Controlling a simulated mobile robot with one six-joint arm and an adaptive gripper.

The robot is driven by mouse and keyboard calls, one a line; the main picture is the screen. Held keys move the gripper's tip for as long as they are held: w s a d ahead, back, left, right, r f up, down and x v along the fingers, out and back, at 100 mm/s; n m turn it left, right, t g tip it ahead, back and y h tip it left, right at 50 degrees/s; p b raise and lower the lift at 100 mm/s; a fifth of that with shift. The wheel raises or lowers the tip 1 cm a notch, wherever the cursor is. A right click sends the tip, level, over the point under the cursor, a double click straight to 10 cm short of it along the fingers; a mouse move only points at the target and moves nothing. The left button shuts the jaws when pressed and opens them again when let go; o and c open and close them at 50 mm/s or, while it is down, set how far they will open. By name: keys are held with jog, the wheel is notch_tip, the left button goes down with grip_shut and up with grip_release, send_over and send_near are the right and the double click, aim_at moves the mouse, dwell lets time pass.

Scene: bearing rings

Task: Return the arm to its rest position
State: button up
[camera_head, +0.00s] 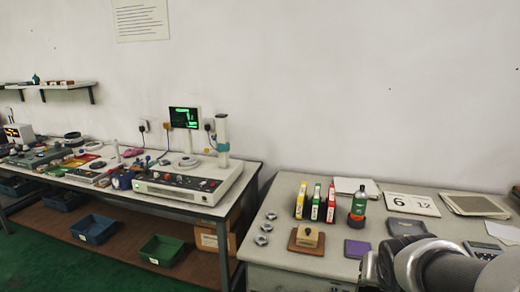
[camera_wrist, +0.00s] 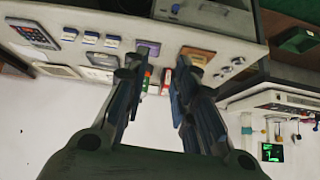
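My arm (camera_head: 440,266) reaches in at the lower right corner of the head view, over the right-hand desk's front edge. My gripper's fingertips are not clearly visible there. In the wrist view, which is upside down, my gripper (camera_wrist: 162,68) shows two dark fingers apart with nothing between them. Through the gap I see the desk (camera_wrist: 222,43) and the wall. Several metal bearing rings (camera_head: 266,227) lie on the left part of the right-hand desk; they also show in the wrist view (camera_wrist: 226,70), apart from the fingers.
On the right-hand desk are a wooden block (camera_head: 307,238), a purple pad (camera_head: 357,249), upright coloured binders (camera_head: 315,204), a green bottle (camera_head: 359,202), a calendar (camera_head: 411,204) and a calculator (camera_head: 482,249). A workbench with a grey machine (camera_head: 180,185) stands left.

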jog(key=s+a+r+n+g+y, duration=0.1)
jog(key=s+a, duration=0.4)
jog(key=s, duration=0.5)
jog(key=s+a+r+n+g+y, duration=0.1)
jog(key=s+a+n, duration=0.1)
jog(key=s+a, duration=0.4)
jog(key=s, duration=0.5)
jog(key=shift+s+n+g+y, duration=0.15)
jog(key=shift+n+g+y, duration=0.15)
jog(key=shift+n+g, duration=0.1)
